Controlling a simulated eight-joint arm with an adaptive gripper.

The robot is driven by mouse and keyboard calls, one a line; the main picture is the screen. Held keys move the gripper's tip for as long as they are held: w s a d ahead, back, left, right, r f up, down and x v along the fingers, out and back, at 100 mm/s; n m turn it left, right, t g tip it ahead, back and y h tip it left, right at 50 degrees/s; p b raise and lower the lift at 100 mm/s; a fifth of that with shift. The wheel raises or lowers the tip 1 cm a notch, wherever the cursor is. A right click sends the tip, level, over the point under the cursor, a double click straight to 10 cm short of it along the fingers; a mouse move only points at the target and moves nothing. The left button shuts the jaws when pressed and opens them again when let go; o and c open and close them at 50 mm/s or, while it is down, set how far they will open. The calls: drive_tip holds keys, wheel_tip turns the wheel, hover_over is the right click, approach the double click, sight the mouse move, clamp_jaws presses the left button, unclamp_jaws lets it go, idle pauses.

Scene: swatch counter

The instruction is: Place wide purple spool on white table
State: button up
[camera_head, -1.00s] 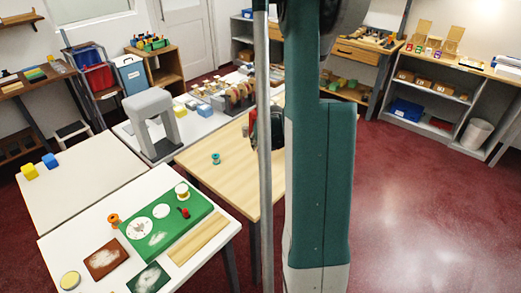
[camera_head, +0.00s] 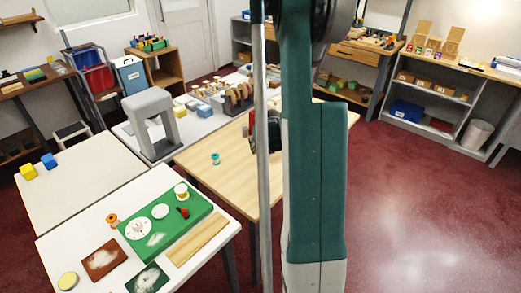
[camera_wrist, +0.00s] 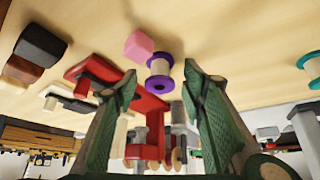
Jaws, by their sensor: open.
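The purple spool (camera_wrist: 160,85) has wide purple rims and a pale core. In the wrist view it is on the light wooden surface, in front of my gripper (camera_wrist: 160,78). My gripper is open, with one green-padded finger on each side of the spool; I cannot tell whether either touches it. In the head view the spool and gripper are hidden behind my arm. A white table (camera_head: 215,247) stands at the front left with items on it. Another pale table (camera_head: 85,190) stands behind it.
A pink block (camera_wrist: 139,46) and a red object (camera_wrist: 150,108) are close to the spool. Dark blocks (camera_wrist: 38,45) lie to the left. A teal spool (camera_head: 215,159) stands on the wooden table (camera_head: 205,140). The green board (camera_head: 200,212) covers much of the front white table.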

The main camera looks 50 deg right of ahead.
drive_tip(key=c, duration=0.9)
drive_tip(key=shift+r, duration=0.15)
drive_tip(key=shift+r+p, duration=1)
drive_tip(key=shift+r, duration=3.9)
drive_tip(key=shift+a, duration=0.1)
